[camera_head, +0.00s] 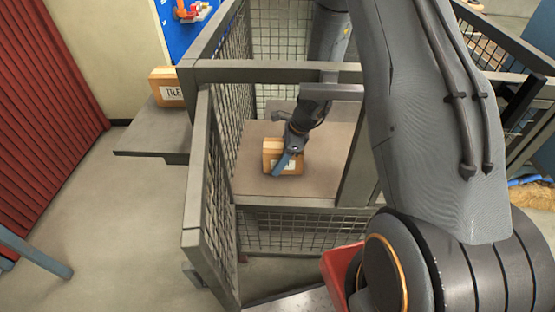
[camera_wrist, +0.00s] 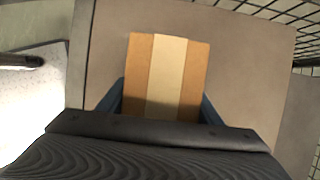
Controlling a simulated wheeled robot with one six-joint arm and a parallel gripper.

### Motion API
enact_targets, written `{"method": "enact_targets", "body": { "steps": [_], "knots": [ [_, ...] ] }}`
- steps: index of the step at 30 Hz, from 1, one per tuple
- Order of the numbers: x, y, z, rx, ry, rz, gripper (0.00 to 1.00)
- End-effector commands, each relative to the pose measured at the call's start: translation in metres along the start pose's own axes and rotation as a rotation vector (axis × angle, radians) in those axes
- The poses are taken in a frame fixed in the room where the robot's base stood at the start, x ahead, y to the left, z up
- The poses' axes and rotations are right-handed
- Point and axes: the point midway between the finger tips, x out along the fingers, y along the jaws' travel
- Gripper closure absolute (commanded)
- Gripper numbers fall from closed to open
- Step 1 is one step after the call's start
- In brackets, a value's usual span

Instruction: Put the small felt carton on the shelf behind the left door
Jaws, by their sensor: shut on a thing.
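A small brown carton (camera_head: 273,150) with a pale stripe and a white label is at the shelf (camera_head: 255,190) inside a mesh cage. My gripper (camera_head: 288,160) reaches in through the cage opening and is shut on this carton. In the wrist view the carton (camera_wrist: 168,75) lies between my two blue fingers, over the brown shelf surface (camera_wrist: 240,70). I cannot tell whether the carton rests on the shelf or hangs just above it. The label's text is too small to read. The mesh left door (camera_head: 212,190) stands swung open towards the camera.
Another carton, with a label reading something like "TILE" (camera_head: 168,87), sits on a grey side shelf (camera_head: 155,128) at left. A cage rail (camera_head: 255,73) crosses above the opening, near my arm. A red object (camera_head: 340,270) stands low in front. Open floor lies at left.

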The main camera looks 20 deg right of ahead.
Motion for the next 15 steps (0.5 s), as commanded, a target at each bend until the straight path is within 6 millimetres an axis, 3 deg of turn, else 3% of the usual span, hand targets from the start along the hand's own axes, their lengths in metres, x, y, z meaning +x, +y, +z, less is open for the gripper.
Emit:
{"method": "enact_targets", "body": {
  "steps": [2,3,6,15],
  "knots": [
    [0.0031,-0.0001,-0.0010,0.000,0.000,0.000,0.71],
    [0.0027,0.0002,-0.0010,0.000,0.000,0.001,0.36],
    [0.0025,0.0006,-0.0008,0.000,0.000,0.001,0.23],
    [0.0008,0.0012,0.0000,0.000,0.000,0.002,0.23]
  ]
}}
